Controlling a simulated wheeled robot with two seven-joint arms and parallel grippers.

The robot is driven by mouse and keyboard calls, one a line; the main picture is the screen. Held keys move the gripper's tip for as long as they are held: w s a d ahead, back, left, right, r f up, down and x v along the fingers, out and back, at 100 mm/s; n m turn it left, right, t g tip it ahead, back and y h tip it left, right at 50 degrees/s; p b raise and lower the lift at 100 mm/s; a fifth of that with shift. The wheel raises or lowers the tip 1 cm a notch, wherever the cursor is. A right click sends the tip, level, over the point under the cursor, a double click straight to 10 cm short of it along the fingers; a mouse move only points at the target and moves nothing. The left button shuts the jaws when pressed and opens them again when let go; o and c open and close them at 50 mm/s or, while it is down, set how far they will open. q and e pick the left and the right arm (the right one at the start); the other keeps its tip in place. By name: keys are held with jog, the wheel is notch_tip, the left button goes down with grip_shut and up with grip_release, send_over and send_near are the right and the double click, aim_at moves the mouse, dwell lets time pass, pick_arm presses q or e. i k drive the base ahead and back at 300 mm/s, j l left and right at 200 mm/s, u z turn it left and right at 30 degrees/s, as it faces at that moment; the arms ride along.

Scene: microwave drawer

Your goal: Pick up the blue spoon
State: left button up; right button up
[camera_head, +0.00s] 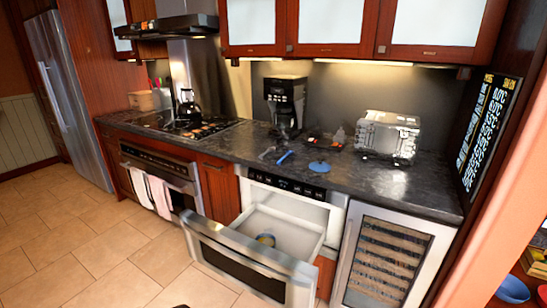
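A small blue elongated object that looks like the blue spoon (285,157) lies on the dark countertop (385,182), in front of the coffee maker and left of a round blue disc (319,167). It is too small to make out its bowl and handle clearly. The microwave drawer (245,262) below the counter is pulled open. Neither of my grippers is in view.
A coffee maker (286,104) and a silvery toaster-like appliance (387,135) stand at the back of the counter. A kettle (188,105) stands on the stove. The open drawer juts out over the tiled floor (85,245). The floor at left is clear.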

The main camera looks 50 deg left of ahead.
aim_at(289, 152)
jog(key=u, duration=1.6)
jog(key=i+u, duration=0.2)
jog(key=i, duration=0.15)
